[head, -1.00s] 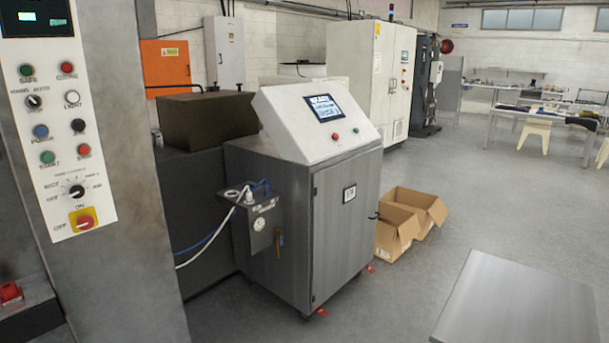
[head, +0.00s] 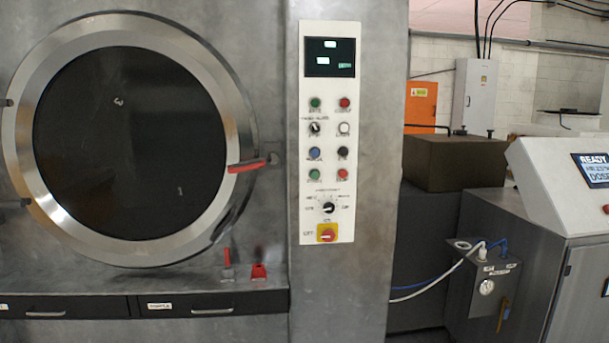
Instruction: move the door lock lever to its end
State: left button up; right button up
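The washer's round door (head: 140,140) fills the left of the head view, with a dark window and a bright metal ring. A red door lock lever (head: 248,165) sits at the right edge of the ring, lying nearly level, with its right end at a dark mount on the washer front. The door looks flush with the front. Neither of my grippers shows in the head view.
A white control panel (head: 327,130) with buttons and a red-yellow switch stands right of the door. Small red parts (head: 259,271) sit on the ledge below, above black drawers (head: 212,304). A grey cabinet with a sloped console (head: 565,170) stands at the right.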

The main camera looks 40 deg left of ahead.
aim_at(272, 157)
jog(key=u, duration=1.65)
